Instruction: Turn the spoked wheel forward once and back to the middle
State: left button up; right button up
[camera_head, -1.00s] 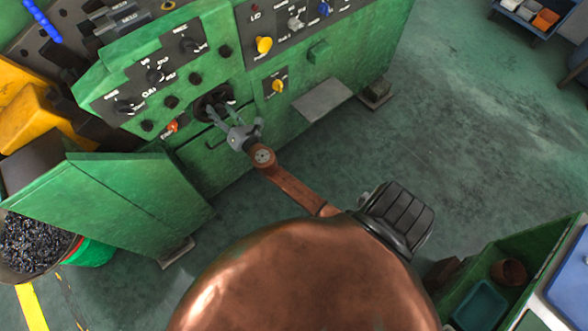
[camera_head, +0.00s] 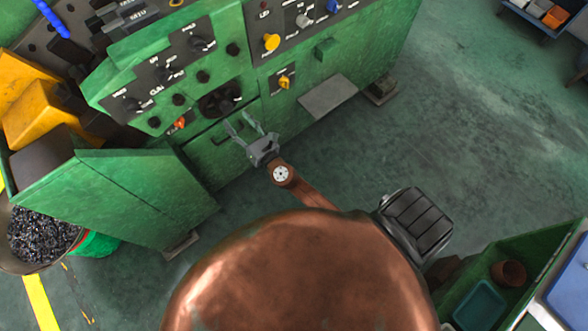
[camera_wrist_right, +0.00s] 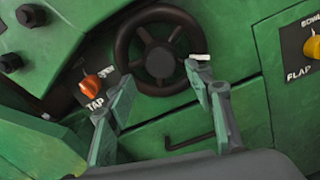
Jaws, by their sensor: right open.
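The spoked wheel (camera_head: 222,99) is a dark round handwheel on the front of the green machine. In the right wrist view the wheel (camera_wrist_right: 126,50) shows its rim, spokes and hub, with the lower right rim partly behind a fingertip. My right gripper (camera_head: 246,124) is open and empty, with its fingers pointing toward the wheel from a short distance. In the right wrist view the fingers (camera_wrist_right: 160,85) are spread on either side below the wheel, with nothing between them. My left gripper is not in view.
An orange TAP knob (camera_wrist_right: 92,84) sits left of the wheel, and a yellow FLAP knob (camera_wrist_right: 313,47) sits to its right. A black handle (camera_wrist_right: 188,141) lies below. A grey step (camera_head: 328,95) juts from the machine. The floor (camera_head: 400,140) to the right is clear.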

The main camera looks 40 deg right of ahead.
pick_arm(q)
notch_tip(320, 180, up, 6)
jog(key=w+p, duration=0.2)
jog(key=p, duration=0.4)
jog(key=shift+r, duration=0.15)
pick_arm(e)
jog(key=s+d+f+m+g, duration=0.3)
jog(key=s+f+m, duration=0.2)
jog(key=f, duration=0.5)
jog(key=s+d+f+m+g+h, duration=0.1)
jog(key=s+d+f+m, duration=0.3)
jog(key=f, duration=0.7)
jog(key=s+d+f+m+g, duration=0.4)
jog(key=s+f+m, duration=0.3)
jog(key=f, duration=0.3)
jog(key=shift+s+f+m+g+h, duration=0.3)
jog(key=shift+s+f, duration=0.05)
jog(key=shift+s, duration=0.2)
